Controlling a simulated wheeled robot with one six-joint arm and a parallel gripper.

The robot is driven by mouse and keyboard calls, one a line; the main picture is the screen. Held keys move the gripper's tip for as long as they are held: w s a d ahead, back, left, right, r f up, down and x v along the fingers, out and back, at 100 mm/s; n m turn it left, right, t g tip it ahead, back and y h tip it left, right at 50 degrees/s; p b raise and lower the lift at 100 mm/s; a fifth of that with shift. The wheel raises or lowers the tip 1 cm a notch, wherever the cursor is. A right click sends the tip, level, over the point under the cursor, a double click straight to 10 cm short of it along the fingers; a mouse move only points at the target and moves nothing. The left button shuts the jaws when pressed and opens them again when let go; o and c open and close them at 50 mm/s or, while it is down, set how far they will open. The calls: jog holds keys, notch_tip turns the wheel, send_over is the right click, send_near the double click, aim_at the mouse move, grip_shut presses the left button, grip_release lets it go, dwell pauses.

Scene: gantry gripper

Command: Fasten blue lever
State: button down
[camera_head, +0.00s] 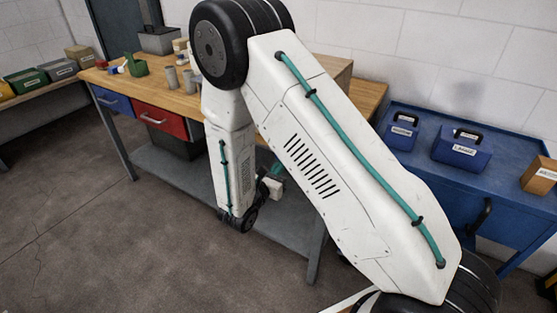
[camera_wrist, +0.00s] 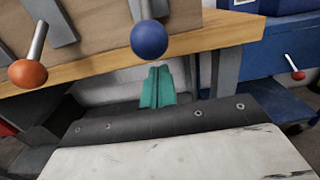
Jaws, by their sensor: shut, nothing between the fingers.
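In the wrist view, the blue lever shows as a round blue knob (camera_wrist: 149,39) on a short grey shaft. It sits in front of a wooden panel (camera_wrist: 100,38), near its lower edge. My gripper (camera_wrist: 158,73) has teal fingers, closed together and empty. The fingertips are just below the blue knob in the picture, with a small gap showing; the depth between them is hard to tell. In the head view my arm hides the lever, and only a bit of teal at my gripper (camera_head: 272,184) shows beside the arm.
An orange-knobbed lever (camera_wrist: 28,73) is left of the blue one. A red-knobbed lever (camera_wrist: 298,75) is at the right on blue furniture. The wooden tabletop edge (camera_wrist: 95,77) runs under the panel. A blue cabinet (camera_head: 485,185) with boxes stands right of the workbench in the head view.

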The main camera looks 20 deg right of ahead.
jog(key=shift+a+r, duration=0.1)
jog(key=shift+r, duration=3.7)
jog(key=f+v, duration=0.1)
jog(key=v, duration=0.8)
jog(key=shift+f, duration=0.15)
jog(key=shift+s, duration=0.1)
